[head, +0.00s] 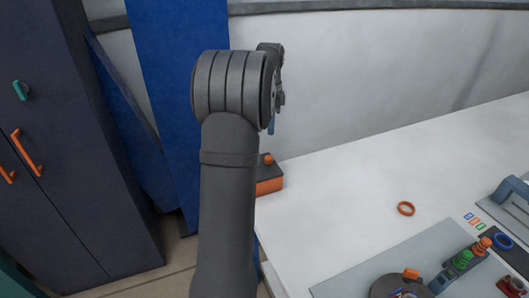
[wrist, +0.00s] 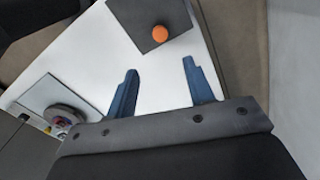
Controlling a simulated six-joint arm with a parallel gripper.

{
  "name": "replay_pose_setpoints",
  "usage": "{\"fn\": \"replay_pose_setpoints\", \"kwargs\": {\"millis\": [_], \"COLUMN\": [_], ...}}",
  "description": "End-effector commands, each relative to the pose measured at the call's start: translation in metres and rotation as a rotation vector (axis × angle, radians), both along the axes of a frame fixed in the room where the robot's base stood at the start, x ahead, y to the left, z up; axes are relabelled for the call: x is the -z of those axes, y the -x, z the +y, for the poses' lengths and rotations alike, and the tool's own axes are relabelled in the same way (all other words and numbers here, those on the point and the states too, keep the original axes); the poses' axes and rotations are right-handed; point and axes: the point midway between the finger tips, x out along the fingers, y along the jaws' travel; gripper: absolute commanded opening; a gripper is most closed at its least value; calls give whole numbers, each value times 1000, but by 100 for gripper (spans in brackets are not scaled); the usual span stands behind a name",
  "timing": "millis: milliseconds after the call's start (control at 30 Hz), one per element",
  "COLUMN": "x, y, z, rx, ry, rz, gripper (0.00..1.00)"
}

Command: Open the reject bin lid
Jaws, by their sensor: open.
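The reject bin appears to be the small orange box (head: 270,186) at the table's left edge, partly hidden by my arm. Its dark flat lid (wrist: 138,25) is closed and carries a round orange knob (wrist: 160,33), which also shows in the head view (head: 268,159). My gripper (wrist: 160,67) is open with nothing between its two blue fingers. The fingers point toward the lid and look apart from the knob. In the head view only a bit of a blue finger (head: 271,126) shows, above the bin; my arm hides the rest.
A grey panel (head: 370,266) with a round device and coloured buttons lies front right. A dark cabinet (head: 70,180) and a blue panel (head: 160,70) stand left.

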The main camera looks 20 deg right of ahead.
Motion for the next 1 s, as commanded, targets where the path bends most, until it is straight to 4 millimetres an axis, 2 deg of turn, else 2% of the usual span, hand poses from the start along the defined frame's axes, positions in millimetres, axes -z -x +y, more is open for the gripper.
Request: {"fn": "replay_pose_setpoints", "kwargs": {"millis": [100, 500, 700, 1000], "x": [28, 112, 135, 141], "y": [1, 0, 0, 0], "z": [1, 0, 0, 0], "rx": [-1, -2, -2, -2], "ry": [-2, -2, -1, 0], "rz": [5, 3, 2, 0], "gripper": [48, 48, 48, 48]}}
